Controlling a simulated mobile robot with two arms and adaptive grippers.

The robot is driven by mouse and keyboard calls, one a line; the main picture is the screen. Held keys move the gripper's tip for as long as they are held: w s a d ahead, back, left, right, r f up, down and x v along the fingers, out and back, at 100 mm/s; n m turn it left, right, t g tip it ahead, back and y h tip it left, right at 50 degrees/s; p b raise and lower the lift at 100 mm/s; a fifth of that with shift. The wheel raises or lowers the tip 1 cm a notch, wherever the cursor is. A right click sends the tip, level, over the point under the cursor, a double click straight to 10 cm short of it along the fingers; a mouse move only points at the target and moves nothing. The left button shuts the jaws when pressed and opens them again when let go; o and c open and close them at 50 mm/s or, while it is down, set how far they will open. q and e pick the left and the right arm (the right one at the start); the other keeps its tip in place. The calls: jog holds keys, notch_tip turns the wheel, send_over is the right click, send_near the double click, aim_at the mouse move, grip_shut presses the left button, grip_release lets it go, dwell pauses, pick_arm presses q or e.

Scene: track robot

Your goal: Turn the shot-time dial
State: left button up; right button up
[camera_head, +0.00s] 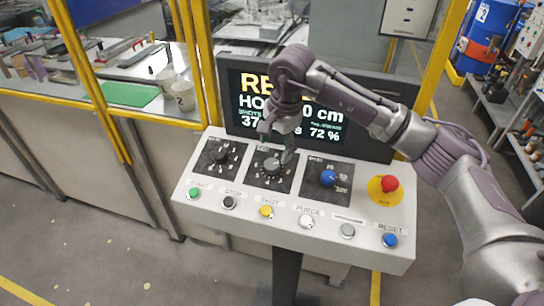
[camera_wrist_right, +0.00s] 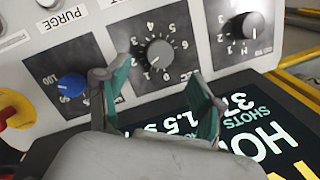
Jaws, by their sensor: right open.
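A white sloped control panel (camera_head: 235,187) carries three dials on black plates. The middle dial (camera_head: 271,165) is a grey knob with a numbered scale; it also shows in the right wrist view (camera_wrist_right: 160,53). Its small plate label is too blurred to read. My right gripper (camera_head: 277,142) hangs just above and behind this knob. In the right wrist view my right gripper (camera_wrist_right: 160,82) is open, its green-padded fingers spread to either side of the knob, with nothing between them. I see no contact with the knob. My left gripper is not in view.
A black-knobbed dial (camera_head: 220,154) sits left of the middle one and a blue-knobbed dial (camera_head: 328,177) right of it. A red mushroom button (camera_head: 389,184) stands at the right. Several push buttons line the front. A display screen (camera_head: 240,119) rises behind the panel.

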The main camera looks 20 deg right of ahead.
aim_at(272, 164)
jog(key=f, duration=0.2)
jog(key=f+p, duration=0.1)
jog(key=f, duration=0.1)
jog(key=w+f, duration=0.1)
jog(key=f, duration=0.1)
jog(key=shift+w+a+f+p, duration=0.1)
jog(key=shift+a+f+p, duration=0.1)
jog(key=shift+a+p, duration=0.1)
